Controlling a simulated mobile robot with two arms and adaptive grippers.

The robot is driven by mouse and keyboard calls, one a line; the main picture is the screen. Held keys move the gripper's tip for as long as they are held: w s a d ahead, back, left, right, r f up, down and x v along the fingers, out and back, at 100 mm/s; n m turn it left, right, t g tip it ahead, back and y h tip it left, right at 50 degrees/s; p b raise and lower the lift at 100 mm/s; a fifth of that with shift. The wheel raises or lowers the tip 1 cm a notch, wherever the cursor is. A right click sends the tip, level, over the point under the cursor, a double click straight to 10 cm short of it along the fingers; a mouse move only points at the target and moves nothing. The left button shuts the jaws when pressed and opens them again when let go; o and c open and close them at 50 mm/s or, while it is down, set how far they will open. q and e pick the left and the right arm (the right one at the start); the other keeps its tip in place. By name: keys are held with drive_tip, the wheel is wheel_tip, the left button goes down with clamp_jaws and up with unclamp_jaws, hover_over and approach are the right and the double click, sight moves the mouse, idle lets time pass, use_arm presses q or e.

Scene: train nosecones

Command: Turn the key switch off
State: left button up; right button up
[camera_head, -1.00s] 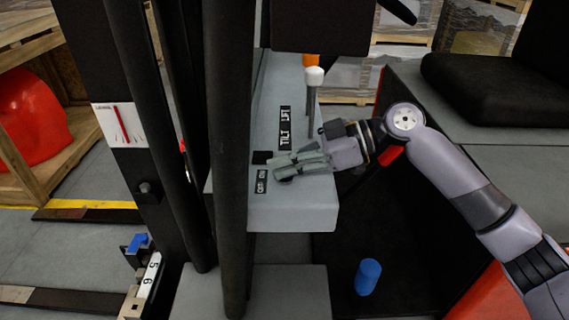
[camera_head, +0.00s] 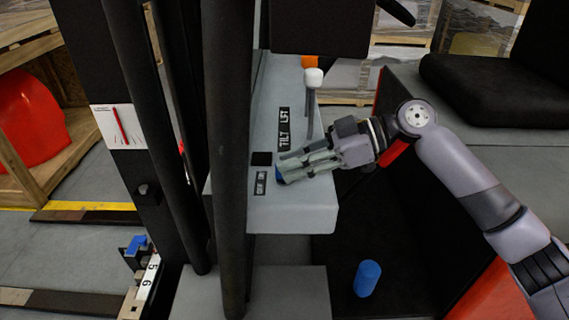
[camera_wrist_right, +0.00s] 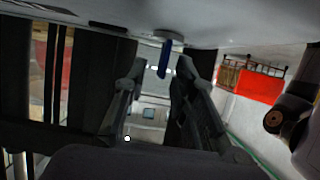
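The key switch is a blue key (camera_wrist_right: 166,60) on a pale round base (camera_wrist_right: 167,37); in the right wrist view it shows ahead, between the two fingers. In the head view a bit of the blue key (camera_head: 280,173) shows at my right fingertips, beside the small OFF/ON label (camera_head: 261,183) on the grey console (camera_head: 295,215). The fingers hide most of it there. My right gripper (camera_head: 284,170) reaches in from the right. In the wrist view its fingers (camera_wrist_right: 167,75) stand apart, with gaps on both sides of the key. My left gripper is not in view.
A white-knobbed lever (camera_head: 313,80) rises from the console behind my right gripper, near the TILT and LIFT labels (camera_head: 284,130). Dark mast posts (camera_head: 228,180) stand left of the console. A black seat (camera_head: 500,75) is at right.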

drive_tip(key=v, duration=1)
